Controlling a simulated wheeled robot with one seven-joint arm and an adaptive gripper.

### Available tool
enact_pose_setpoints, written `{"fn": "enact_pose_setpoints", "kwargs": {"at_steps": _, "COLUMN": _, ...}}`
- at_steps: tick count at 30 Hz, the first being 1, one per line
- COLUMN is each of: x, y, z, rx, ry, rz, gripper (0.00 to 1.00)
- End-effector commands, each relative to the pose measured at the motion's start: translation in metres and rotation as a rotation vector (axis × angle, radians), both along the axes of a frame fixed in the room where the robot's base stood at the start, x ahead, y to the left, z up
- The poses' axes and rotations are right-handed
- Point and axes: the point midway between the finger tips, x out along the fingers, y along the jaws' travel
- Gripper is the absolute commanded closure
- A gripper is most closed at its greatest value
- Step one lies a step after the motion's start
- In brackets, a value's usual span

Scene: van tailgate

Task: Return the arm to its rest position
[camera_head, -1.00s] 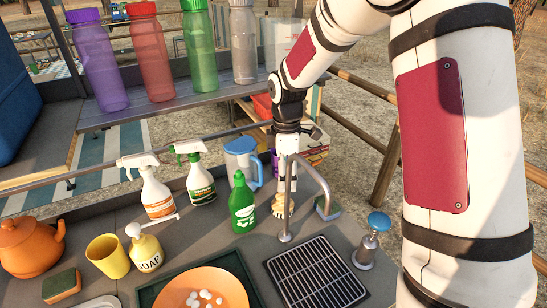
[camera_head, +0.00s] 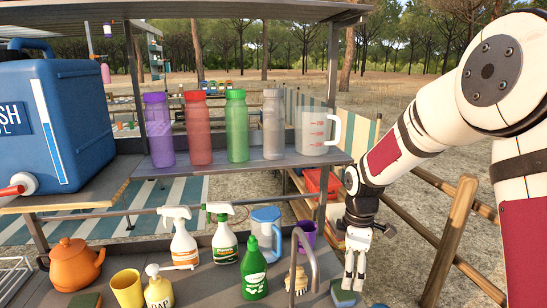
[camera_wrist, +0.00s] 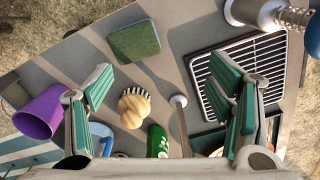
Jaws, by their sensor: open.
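My gripper (camera_head: 355,272) hangs pointing down at the right end of the counter in the head view. In the wrist view my gripper (camera_wrist: 165,112) shows its two green-padded fingers wide apart with nothing between them in their grasp.
A shelf (camera_head: 240,166) holds several bottles and a clear measuring jug (camera_head: 314,132). The counter carries spray bottles, a green soap bottle (camera_head: 253,268), a blue jug (camera_head: 266,232) and a curved tap (camera_head: 311,245). A wooden fence post (camera_head: 449,240) stands right of my gripper.

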Motion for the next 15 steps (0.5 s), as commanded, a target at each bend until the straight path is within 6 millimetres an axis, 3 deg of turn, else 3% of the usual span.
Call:
{"fn": "enact_pose_setpoints", "kwargs": {"at_steps": 8, "x": -0.009, "y": -0.001, "z": 0.02, "rx": -0.011, "ry": -0.021, "rz": -0.059, "gripper": 0.25}}
{"fn": "enact_pose_setpoints", "kwargs": {"at_steps": 15, "x": -0.023, "y": -0.003, "z": 0.049, "rx": -0.025, "ry": -0.054, "rz": -0.153, "gripper": 0.25}}
